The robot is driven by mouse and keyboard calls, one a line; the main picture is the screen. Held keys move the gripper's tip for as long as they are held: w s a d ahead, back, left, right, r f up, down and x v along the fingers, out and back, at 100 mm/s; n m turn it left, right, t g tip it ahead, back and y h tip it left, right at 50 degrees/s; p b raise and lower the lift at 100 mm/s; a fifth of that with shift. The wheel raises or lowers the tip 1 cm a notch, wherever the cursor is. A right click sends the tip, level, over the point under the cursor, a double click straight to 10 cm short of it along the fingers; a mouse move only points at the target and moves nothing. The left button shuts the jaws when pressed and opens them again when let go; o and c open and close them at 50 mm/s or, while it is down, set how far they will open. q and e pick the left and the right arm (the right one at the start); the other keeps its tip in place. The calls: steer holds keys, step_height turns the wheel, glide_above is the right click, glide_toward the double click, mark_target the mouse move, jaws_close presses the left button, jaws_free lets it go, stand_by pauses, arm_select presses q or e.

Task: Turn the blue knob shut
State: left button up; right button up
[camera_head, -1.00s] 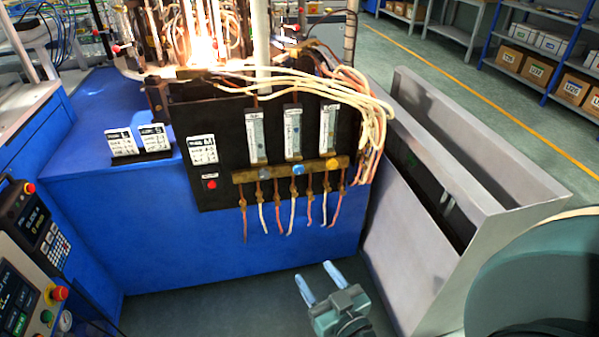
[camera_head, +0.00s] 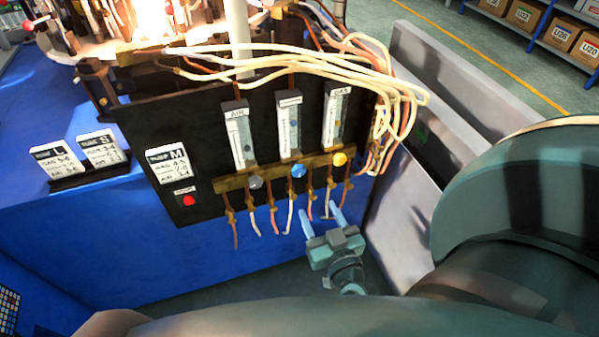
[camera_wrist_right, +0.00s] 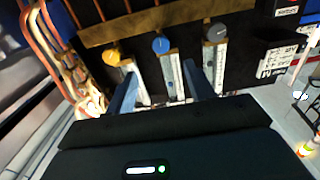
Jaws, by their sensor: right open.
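The blue knob (camera_head: 299,171) is the middle of three knobs on a brass bar (camera_head: 227,185) across the black panel's lower part. A grey knob (camera_head: 255,182) is to its left and a yellow knob (camera_head: 340,159) to its right. My right gripper (camera_head: 320,215) is open and empty, below and slightly right of the blue knob in the head view, apart from it. In the right wrist view the picture is inverted; the blue knob (camera_wrist_right: 160,44) shows beyond and between the two fingers (camera_wrist_right: 159,68). My left gripper is not in view.
Flow tubes labelled AIR (camera_head: 240,135) and GAS (camera_head: 336,118) stand above the knobs. Hoses hang below the bar near my right fingers. A red button (camera_head: 188,200) is at the panel's lower left. A grey metal bin (camera_head: 398,215) stands at the right.

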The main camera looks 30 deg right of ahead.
mark_target(300, 173)
steer(key=x, duration=1.1)
steer(key=shift+w, duration=0.2)
steer(key=c, duration=1)
